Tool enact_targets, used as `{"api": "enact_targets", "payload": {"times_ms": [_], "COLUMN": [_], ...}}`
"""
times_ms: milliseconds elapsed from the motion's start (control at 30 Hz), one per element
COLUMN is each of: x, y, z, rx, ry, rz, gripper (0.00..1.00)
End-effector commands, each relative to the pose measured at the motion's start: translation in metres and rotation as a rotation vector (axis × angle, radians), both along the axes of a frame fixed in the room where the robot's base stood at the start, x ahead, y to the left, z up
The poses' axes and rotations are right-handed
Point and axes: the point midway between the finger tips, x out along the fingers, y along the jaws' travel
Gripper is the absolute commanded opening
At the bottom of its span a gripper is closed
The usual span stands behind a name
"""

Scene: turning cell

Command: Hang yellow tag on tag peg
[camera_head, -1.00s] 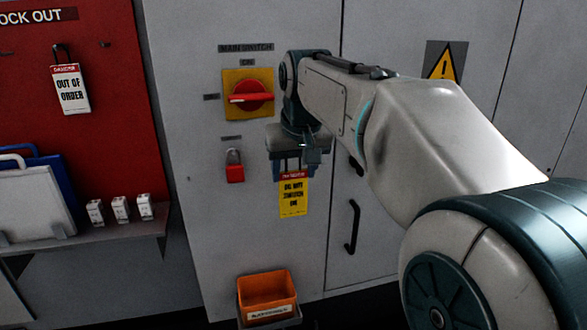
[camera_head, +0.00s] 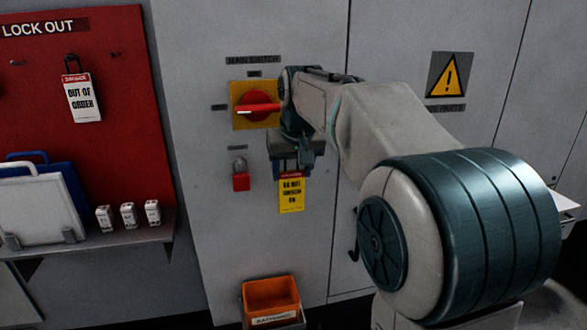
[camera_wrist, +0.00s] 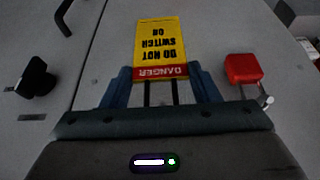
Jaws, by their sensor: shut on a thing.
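The yellow tag (camera_head: 291,195) has a red "DANGER" band and black text. It hangs upright from my gripper (camera_head: 291,168), in front of the grey cabinet and right of the red padlock (camera_head: 240,180). In the wrist view the tag (camera_wrist: 160,43) shows upside down, with its red-band end between the blue fingers of my gripper (camera_wrist: 161,88). The gripper is shut on that end. Small dark pegs show on the red board, one of them right of the hanging tag (camera_head: 115,55). I cannot tell which is the tag peg.
The red rotary switch (camera_head: 257,106) on its yellow plate is just left of my wrist. A white "OUT OF ORDER" tag (camera_head: 82,98) hangs on the red board (camera_head: 130,130). An orange bin (camera_head: 271,298) is below. A black knob (camera_wrist: 37,78) shows in the wrist view.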

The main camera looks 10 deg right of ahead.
Motion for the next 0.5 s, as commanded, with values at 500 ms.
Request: {"api": "enact_targets", "payload": {"times_ms": [500], "x": [0.027], "y": [0.000], "z": [-0.007], "rx": [0.000], "ry": [-0.001], "rz": [0.000], "gripper": [0.22]}}
